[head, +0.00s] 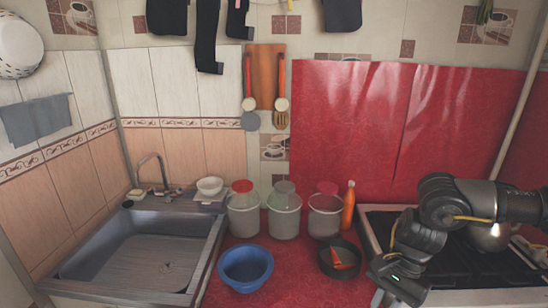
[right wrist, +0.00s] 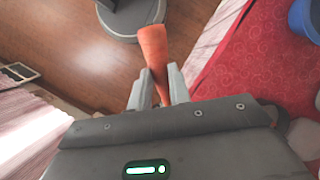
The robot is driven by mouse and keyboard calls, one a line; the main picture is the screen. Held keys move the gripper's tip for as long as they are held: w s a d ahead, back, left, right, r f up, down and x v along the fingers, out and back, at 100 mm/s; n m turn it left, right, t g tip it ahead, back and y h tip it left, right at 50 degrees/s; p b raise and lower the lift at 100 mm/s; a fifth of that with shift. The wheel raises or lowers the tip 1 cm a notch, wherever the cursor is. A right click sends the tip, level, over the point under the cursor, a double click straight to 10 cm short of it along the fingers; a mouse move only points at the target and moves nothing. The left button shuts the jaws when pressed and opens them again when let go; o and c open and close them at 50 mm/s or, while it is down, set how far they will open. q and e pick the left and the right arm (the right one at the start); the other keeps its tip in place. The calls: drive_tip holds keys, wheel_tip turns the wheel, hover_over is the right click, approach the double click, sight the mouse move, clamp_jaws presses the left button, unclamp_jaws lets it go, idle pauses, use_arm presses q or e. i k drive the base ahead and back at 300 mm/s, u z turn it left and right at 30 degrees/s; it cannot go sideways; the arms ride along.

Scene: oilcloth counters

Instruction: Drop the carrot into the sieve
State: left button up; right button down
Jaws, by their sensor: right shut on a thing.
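The orange carrot (right wrist: 153,50) is in the right wrist view, its narrow lower part between the two grey fingers of my right gripper (right wrist: 158,88). The gripper is shut on it and its thick end points away from the palm. The head view shows my right gripper (head: 380,297) low at the counter's front edge; the carrot cannot be made out there. A round blue bowl (head: 246,266) stands on the red counter, left of this gripper. I see no holes in it, so I cannot tell whether it is the sieve. My left gripper is out of view.
A dark round pan (head: 327,262) with orange-red pieces stands between the blue bowl and my right arm. Several lidded containers (head: 285,215) and an orange bottle (head: 349,208) line the back. A sink (head: 135,262) is left, a stove (head: 480,262) right. Little bare counter remains.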

sight(345, 252)
drive_tip(key=z, duration=0.05)
drive_tip(key=i, duration=0.95)
drive_tip(key=u, duration=0.05)
